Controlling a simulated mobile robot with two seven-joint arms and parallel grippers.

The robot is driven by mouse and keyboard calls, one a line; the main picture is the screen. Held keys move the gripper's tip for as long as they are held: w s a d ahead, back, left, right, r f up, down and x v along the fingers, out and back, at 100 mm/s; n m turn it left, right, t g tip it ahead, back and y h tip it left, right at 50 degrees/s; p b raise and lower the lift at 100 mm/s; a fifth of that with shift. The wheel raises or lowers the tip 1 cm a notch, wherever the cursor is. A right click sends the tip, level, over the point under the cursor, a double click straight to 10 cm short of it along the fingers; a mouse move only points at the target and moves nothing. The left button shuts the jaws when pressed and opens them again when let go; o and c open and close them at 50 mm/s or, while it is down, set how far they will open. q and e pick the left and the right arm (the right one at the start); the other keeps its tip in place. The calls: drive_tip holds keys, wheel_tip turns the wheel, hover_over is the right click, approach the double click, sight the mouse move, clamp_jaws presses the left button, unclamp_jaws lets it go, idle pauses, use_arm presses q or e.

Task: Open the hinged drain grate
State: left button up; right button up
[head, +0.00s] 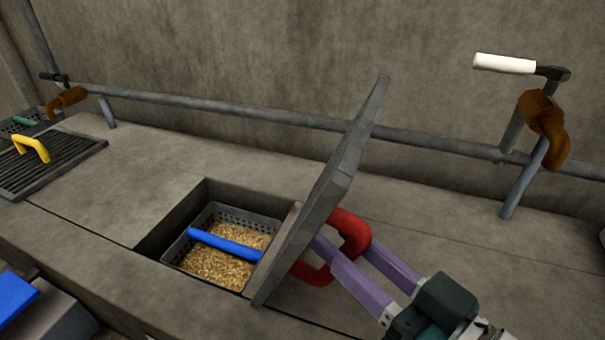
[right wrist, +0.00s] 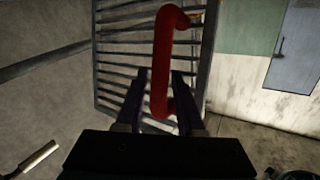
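The hinged grate (head: 333,190) stands raised and steeply tilted at the right edge of a square pit, its top leaning right. Its bars (right wrist: 120,65) show in the right wrist view. A red loop handle (head: 350,228) is fixed to its right-hand face; it also shows in the right wrist view (right wrist: 163,60). My right gripper (head: 345,246) has its purple fingers on either side of the handle; in the right wrist view the fingers (right wrist: 158,82) stand apart with a gap beside the bar. My left gripper is not in view.
In the open pit sits a perforated basket (head: 178,252) of grain with a blue handle (head: 226,243). A closed grate (head: 60,165) with a yellow handle (head: 33,146) lies at left. A pipe (head: 230,110) with brown fittings runs along the wall; a white-handled lever (head: 505,64) is at right.

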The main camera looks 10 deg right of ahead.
clamp_jaws()
idle(1.4)
